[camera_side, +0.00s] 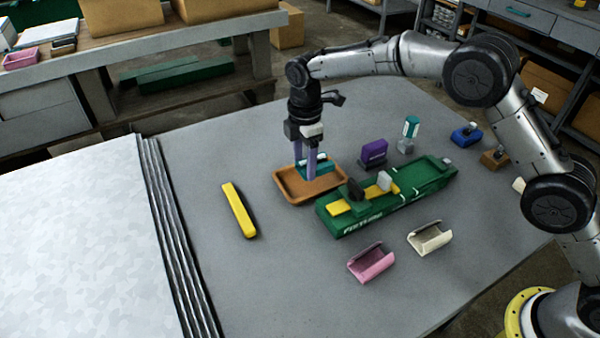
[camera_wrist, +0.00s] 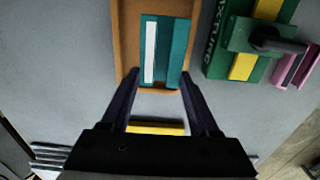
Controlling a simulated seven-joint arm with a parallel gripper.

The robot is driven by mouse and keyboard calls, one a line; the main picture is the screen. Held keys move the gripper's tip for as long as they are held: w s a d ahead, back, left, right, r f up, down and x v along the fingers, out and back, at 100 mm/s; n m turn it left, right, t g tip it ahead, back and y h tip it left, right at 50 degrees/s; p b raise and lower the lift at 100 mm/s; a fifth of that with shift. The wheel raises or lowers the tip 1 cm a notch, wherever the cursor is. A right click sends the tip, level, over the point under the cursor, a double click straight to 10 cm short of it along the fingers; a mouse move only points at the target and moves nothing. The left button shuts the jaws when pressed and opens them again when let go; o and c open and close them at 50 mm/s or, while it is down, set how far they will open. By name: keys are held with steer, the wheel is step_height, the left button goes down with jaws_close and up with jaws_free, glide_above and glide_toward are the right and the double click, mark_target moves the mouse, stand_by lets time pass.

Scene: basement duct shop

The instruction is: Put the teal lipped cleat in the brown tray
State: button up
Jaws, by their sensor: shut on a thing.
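The teal lipped cleat (camera_wrist: 172,50) is between my gripper's fingers (camera_wrist: 160,76), with a pale strip along one side in the wrist view. In the side view my gripper (camera_side: 305,172) points down over the brown tray (camera_side: 290,195), shut on the cleat (camera_side: 323,165), which is partly hidden by the fingers. The cleat is within the tray's outline in both views; I cannot tell whether it touches the tray floor. The tray also shows in the wrist view (camera_wrist: 126,40).
A green fixture (camera_side: 345,225) with yellow parts stands close right of the tray. A purple block (camera_side: 373,152) stands behind it. Pink (camera_side: 371,262) and cream (camera_side: 430,237) cleats lie in front. A yellow bar (camera_side: 239,210) lies left, with clear table around it.

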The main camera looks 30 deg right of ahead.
mark_target(300, 169)
steer(key=shift+w+a+f, duration=0.25)
steer(key=shift+w+f, duration=0.45)
steer(key=shift+f, duration=1.6)
steer(key=shift+f, duration=0.2)
steer(key=o, duration=1.1)
steer(key=shift+c, duration=0.2)
steer(key=shift+r, duration=0.2)
step_height(300, 169, up, 12)
steer(key=shift+f, duration=0.2)
steer(key=shift+r, duration=0.2)
